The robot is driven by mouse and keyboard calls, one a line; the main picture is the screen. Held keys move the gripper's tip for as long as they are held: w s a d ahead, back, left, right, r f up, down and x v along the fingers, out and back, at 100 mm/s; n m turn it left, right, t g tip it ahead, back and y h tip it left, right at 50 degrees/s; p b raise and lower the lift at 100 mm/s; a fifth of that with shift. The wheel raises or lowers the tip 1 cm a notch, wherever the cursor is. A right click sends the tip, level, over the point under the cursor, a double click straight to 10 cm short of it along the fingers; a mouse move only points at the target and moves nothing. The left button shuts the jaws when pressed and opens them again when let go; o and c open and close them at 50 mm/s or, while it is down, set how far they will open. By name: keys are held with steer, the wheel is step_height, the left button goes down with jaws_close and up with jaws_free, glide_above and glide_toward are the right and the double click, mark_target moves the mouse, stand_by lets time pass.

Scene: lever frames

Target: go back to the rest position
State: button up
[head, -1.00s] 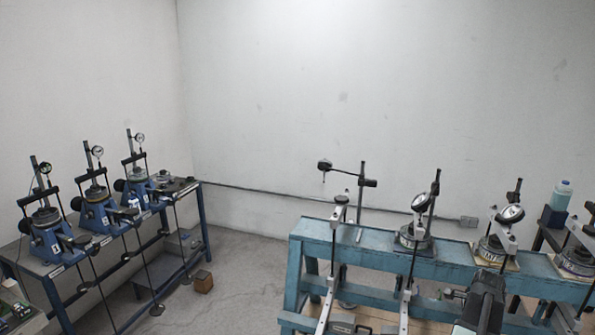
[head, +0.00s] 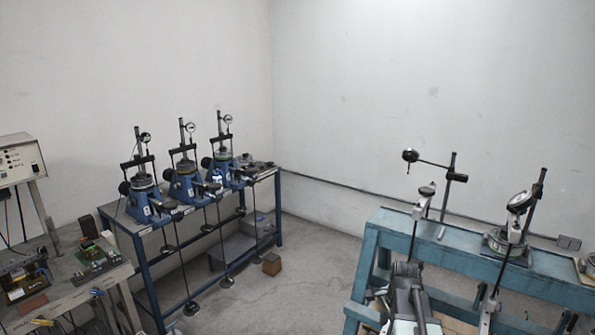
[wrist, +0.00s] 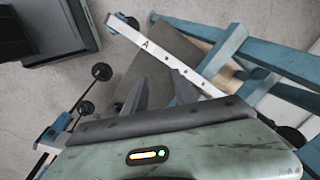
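My gripper (wrist: 160,92) shows in the wrist view as two dark, pointed fingers with a gap between them; nothing is held. A pale lever bar marked "A" (wrist: 165,58) runs diagonally past the fingertips, and I cannot tell how far beyond them it is. In the head view my arm is at the bottom right, in front of the blue-green bench (head: 455,250); its fingertips cannot be made out there. The bench carries lever devices with dial gauges, one with a round dial (head: 519,202).
A dark-topped table (head: 150,226) with several blue lever devices stands at the left by the wall. A workbench with a white instrument box (head: 22,158) and electronics is at the far left. A small brown block (head: 272,264) lies on the floor between table and blue-green bench, where floor is open.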

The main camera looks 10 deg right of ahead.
steer(key=s+a+f+n+g+b, duration=0.1)
steer(key=s+a+f+n, duration=0.1)
steer(key=a+n, duration=0.6)
steer(key=s+a+f+n+b, duration=0.2)
steer(key=a+n, duration=0.7)
steer(key=a, duration=0.6)
steer(key=shift+s+n+g, duration=0.3)
steer(key=shift+s+g, duration=0.1)
steer(key=shift+s, duration=0.25)
steer(key=shift+f, duration=0.1)
